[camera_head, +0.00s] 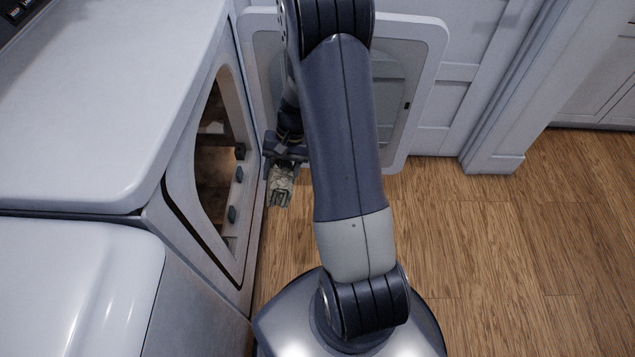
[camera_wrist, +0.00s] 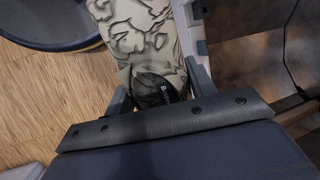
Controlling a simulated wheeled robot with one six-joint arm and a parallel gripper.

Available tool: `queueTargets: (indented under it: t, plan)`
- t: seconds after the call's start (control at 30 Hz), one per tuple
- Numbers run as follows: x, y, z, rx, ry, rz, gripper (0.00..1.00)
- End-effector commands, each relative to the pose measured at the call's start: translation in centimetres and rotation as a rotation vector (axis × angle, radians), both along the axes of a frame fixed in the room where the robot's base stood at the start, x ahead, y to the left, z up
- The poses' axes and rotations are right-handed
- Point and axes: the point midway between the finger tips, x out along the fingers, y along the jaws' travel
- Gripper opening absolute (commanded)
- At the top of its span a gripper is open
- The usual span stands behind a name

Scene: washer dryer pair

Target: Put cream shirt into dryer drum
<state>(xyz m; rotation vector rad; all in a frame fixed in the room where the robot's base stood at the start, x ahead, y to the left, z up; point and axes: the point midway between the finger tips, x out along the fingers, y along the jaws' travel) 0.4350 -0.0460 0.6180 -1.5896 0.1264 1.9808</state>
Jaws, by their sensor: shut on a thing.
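The cream shirt (camera_head: 280,188) hangs crumpled from my gripper (camera_head: 284,160) in the head view. It also shows in the wrist view (camera_wrist: 140,35), wrinkled and pinched between the two fingers. My gripper is shut on it, just outside the dryer's front and to the right of the opening. The dryer drum opening (camera_head: 215,165) is in the front of the white machine at left, seen at a steep angle. A dark brown part of the opening shows at the right of the wrist view (camera_wrist: 245,55). The drum's depth is mostly hidden.
The dryer door (camera_head: 425,60) stands open behind my arm, which hides part of it. A second white machine (camera_head: 75,290) stands at the near left. White cabinets (camera_head: 600,85) line the back. Wood floor (camera_head: 520,260) at right is clear.

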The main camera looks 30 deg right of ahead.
Motion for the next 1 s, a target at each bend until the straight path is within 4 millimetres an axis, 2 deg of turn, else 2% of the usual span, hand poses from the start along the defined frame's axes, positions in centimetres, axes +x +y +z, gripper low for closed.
queueTargets:
  t: [0.03,0.1,0.37,0.5,0.8,1.0]
  plan:
    - [-0.2,-0.7,-2.4,0.054,0.015,-0.060,0.24]
    - [-0.4,-1.2,-3.6,0.135,0.031,-0.133,0.24]
    - [-0.2,-3.7,-7.5,0.447,0.040,-0.390,0.24]
    - [0.3,-5.6,-9.0,0.607,0.011,-0.521,0.24]
    - [1.0,-10.7,-10.7,0.853,-0.096,-0.742,0.24]
    - [1.0,-12.4,-10.6,0.910,-0.136,-0.804,0.24]
